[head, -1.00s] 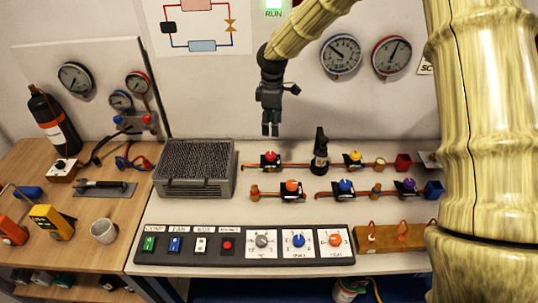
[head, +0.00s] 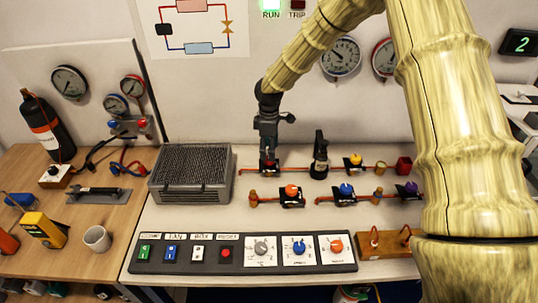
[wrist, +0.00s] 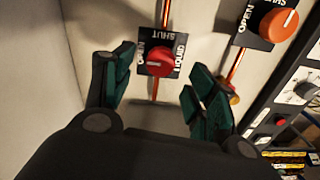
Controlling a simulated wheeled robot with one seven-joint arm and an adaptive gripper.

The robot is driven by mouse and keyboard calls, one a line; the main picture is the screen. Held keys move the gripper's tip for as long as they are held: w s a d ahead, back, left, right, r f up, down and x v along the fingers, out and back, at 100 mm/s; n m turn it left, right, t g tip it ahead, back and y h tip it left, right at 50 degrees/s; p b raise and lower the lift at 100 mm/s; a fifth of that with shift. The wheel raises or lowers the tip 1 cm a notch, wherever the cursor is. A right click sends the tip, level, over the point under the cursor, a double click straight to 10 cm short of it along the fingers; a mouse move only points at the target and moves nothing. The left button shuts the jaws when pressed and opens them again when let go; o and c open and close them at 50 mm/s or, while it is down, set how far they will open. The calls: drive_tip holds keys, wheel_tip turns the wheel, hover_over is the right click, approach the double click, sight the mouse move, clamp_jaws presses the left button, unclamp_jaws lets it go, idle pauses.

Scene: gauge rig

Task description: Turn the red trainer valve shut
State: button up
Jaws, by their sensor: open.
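The red trainer valve (head: 269,168) sits on the copper pipe of the back row, partly hidden under my gripper in the head view. In the wrist view its red round knob (wrist: 159,62) sits on a black plate (wrist: 158,44) marked OPEN, SHUT and LIQUID. A pale line crosses the knob roughly sideways; which end points is hard to tell. My gripper (head: 268,153) hangs downward just above the valve. In the wrist view my gripper (wrist: 160,76) is open, one finger on each side of the knob, with gaps between; contact is not visible.
An orange-knobbed valve (head: 292,191) stands in front, also in the wrist view (wrist: 278,24). A black upright fitting (head: 319,155) is close on the right. A grey finned unit (head: 190,178) stands left. A switch panel (head: 340,262) lies along the front.

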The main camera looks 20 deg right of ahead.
drive_tip(key=shift+f+p, duration=0.55)
drive_tip(key=shift+f, duration=1.6)
drive_tip(key=c, duration=1.1)
